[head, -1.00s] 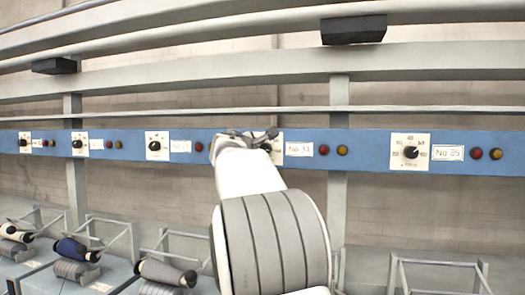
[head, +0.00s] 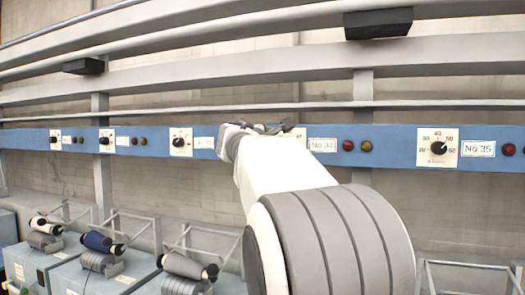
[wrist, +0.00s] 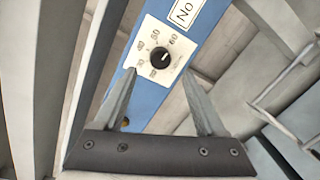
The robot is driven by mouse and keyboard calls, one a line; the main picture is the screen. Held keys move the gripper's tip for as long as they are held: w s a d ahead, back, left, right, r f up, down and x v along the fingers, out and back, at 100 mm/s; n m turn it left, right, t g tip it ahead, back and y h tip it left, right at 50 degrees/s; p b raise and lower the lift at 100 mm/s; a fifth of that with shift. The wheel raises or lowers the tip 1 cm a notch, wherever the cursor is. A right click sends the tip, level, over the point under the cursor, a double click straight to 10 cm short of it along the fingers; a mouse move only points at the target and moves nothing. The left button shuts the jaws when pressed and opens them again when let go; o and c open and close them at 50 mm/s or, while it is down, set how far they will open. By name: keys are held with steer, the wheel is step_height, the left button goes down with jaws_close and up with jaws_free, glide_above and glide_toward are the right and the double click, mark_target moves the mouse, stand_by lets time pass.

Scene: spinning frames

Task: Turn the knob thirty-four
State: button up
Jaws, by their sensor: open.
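The label No 34 (head: 322,145) is on the blue panel in the head view. The white dial plate (head: 298,136) left of it is partly hidden by my gripper (head: 258,129) and arm. In the wrist view a round black knob (wrist: 160,56) sits on a white scale plate (wrist: 148,38); the number on its label (wrist: 186,12) is cut off after "No". My gripper (wrist: 161,73) is open, with one finger on each side of the knob's line. The knob shows just beyond the fingertips, with no clear contact.
The blue rail (head: 395,147) carries more dials, including No 35 (head: 438,148) to the right, with red and amber lamps (head: 348,145) between them. Spinning machines with bobbins (head: 188,266) stand below left. A grey metal frame (head: 470,265) stands lower right.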

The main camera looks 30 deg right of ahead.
steer(key=b+v, duration=0.1)
steer(key=v, duration=1)
steer(key=shift+b, duration=0.35)
steer(key=s+a+f+m+g+y, duration=0.1)
steer(key=s+a+f+m+y, duration=0.3)
steer(key=s+f, duration=0.5)
steer(key=s+a+f+m+g+y+p, duration=0.1)
steer(key=s+a+f+m+y, duration=0.3)
steer(key=f, duration=0.9)
steer(key=s+a+f+m+g+y+p, duration=0.1)
steer(key=s+a+f+m+g+y, duration=0.2)
steer(key=s+a+f, duration=0.5)
steer(key=s+f+m+y, duration=0.1)
steer(key=s+f+y, duration=0.1)
steer(key=s, duration=0.4)
steer(key=shift+s+a+f+m, duration=0.2)
steer(key=shift+a+f+m, duration=0.15)
steer(key=shift+f, duration=0.55)
steer(key=c, duration=0.4)
steer(key=shift+o, duration=0.2)
steer(key=shift+d, duration=0.15)
